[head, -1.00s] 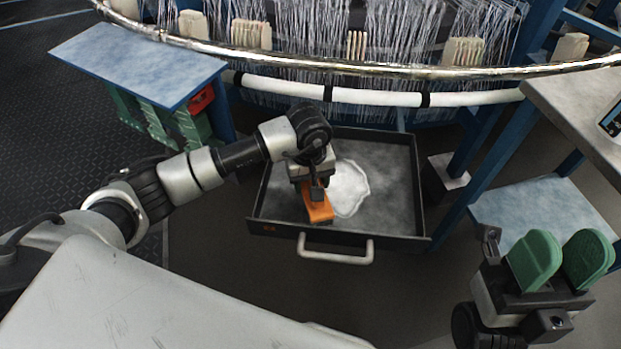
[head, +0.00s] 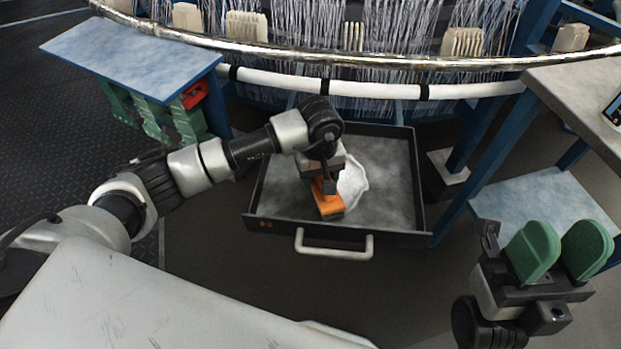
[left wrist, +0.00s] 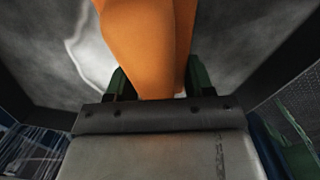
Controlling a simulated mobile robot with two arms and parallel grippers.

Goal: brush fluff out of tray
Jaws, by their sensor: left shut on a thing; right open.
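The dark open tray (head: 395,205) hangs out under the loom with its pale handle at the front. A white patch of fluff (head: 354,182) lies near its middle, partly hidden by my left arm and the brush. My left gripper (head: 322,180) is over the tray, shut on an orange brush (head: 329,204). In the left wrist view the orange brush (left wrist: 145,45) stands between green fingers, and the white fluff (left wrist: 90,50) shows to its left. The bristles are hidden. My right gripper (head: 558,251) is open and empty at the lower right, with green fingers apart.
The loom's metal ring (head: 330,57) and white tube (head: 380,91) run behind and above the tray. A blue-topped table (head: 130,55) is at left. A lower blue shelf (head: 545,210) and a grey tabletop (head: 580,90) are at right.

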